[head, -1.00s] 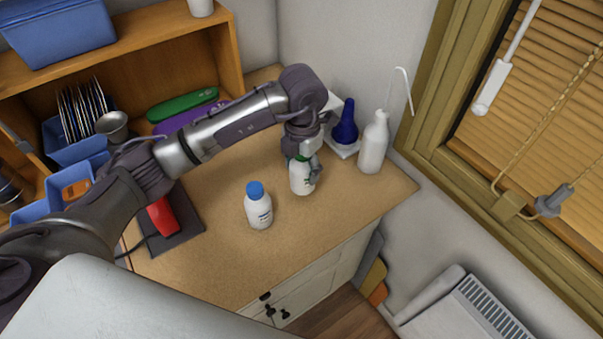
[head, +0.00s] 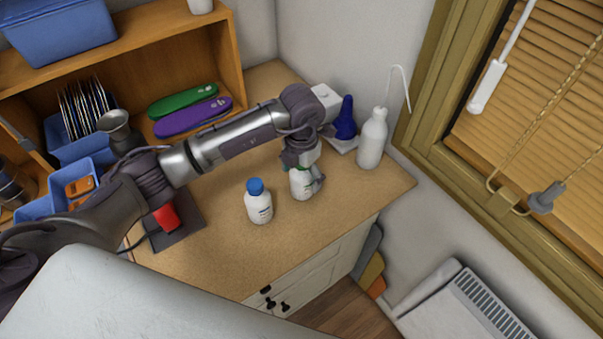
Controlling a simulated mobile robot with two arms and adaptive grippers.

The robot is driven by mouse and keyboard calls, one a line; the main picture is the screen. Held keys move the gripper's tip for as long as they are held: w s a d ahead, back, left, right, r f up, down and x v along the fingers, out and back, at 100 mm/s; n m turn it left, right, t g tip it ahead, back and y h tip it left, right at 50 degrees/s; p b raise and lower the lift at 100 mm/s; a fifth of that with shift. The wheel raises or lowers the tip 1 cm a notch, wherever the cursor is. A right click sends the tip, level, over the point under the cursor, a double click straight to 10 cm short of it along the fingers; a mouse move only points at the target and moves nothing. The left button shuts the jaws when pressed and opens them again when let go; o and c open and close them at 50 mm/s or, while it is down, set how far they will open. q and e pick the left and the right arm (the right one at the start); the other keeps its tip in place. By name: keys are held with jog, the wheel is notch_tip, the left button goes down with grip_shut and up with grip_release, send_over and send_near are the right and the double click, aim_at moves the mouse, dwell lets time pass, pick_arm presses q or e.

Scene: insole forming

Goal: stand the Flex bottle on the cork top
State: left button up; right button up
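A white bottle with a green cap (head: 300,186) is at my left gripper (head: 304,176), near the right part of the tan cork top (head: 215,245). The gripper comes down over the cap, with a finger along the bottle's right side, and looks shut on it. The bottle is upright; I cannot tell whether its base touches the top. A white bottle with a blue cap (head: 259,205) stands upright on the top just to the left. The labels are too small to read, so I cannot tell which is the Flex bottle. My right gripper is not in view.
A white wash bottle (head: 372,142) and a dark blue funnel-like object (head: 345,120) stand at the back right. A red tool (head: 166,217) lies on a dark mat at the left. Blue bins (head: 75,148) and shelving stand behind. The front of the top is clear.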

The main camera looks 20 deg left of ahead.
pick_arm(q)
jog(key=shift+r+p, duration=0.3)
notch_tip(320, 180, up, 11)
jog(key=b, duration=0.4)
jog(key=shift+r, duration=0.4)
